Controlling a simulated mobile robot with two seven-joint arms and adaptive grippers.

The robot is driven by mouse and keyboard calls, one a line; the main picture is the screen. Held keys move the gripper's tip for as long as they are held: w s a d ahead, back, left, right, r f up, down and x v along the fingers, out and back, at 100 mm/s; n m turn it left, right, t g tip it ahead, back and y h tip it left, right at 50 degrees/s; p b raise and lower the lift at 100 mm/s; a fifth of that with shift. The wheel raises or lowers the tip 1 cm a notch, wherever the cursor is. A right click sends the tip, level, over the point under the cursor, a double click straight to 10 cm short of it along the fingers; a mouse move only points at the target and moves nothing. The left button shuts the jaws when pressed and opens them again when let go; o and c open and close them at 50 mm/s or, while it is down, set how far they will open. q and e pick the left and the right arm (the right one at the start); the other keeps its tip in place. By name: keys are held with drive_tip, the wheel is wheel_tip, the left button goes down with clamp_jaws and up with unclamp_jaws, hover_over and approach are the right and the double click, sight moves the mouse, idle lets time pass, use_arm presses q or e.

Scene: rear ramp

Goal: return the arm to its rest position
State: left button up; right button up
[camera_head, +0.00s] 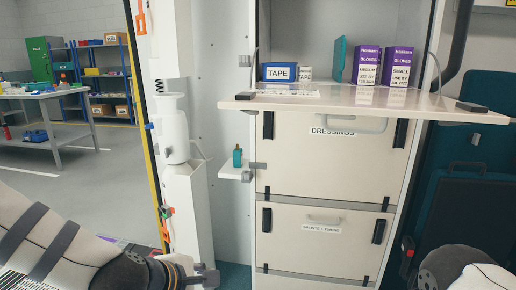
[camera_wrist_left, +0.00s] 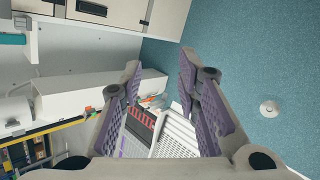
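My left arm comes in from the lower left of the head view, and its gripper (camera_head: 203,278) is at the bottom edge, left of the cabinet's lower drawers and partly cut off. In the left wrist view the two purple-padded fingers of my left gripper (camera_wrist_left: 160,68) stand apart with nothing between them. Behind them, lower down, are a white slatted part and a red-and-grey part. Part of my right arm shows at the bottom right of the head view; its gripper is out of view.
A cabinet has a fold-out shelf (camera_head: 370,105) with a blue TAPE box (camera_head: 279,72), purple glove boxes (camera_head: 368,66) and a teal panel. Below are a DRESSINGS drawer (camera_head: 330,160) and another drawer (camera_head: 322,235). A small ledge (camera_head: 236,174) holds a small teal bottle (camera_head: 237,157). A workbench (camera_head: 45,105) stands far left.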

use_arm(q)
drive_tip(key=s+a+f+m+g+y, duration=0.1)
drive_tip(key=s+f+m+g, duration=0.15)
drive_tip(key=s+f, duration=0.3)
drive_tip(key=s+a+f+m+g, duration=0.1)
drive_tip(key=s+f+m, duration=0.2)
drive_tip(key=s+f, duration=0.25)
drive_tip(key=s+a+f+m+g+y, duration=0.1)
drive_tip(key=s+a+f+m+g, duration=0.1)
drive_tip(key=s, duration=0.8)
drive_tip(key=s+a+f+m+g+y+p, duration=0.1)
drive_tip(key=s+a+m, duration=0.3)
drive_tip(key=s, duration=0.6)
drive_tip(key=s+a+f+m+g, duration=0.3)
drive_tip(key=s+m, duration=0.3)
drive_tip(key=s, duration=0.4)
drive_tip(key=shift+a+f+y+p, duration=0.3)
drive_tip(key=shift+a+f+y, duration=0.1)
drive_tip(key=shift+a+f, duration=0.15)
use_arm(e)
drive_tip(key=shift+w+r+t, duration=0.5)
drive_tip(key=shift+w+r, duration=0.55)
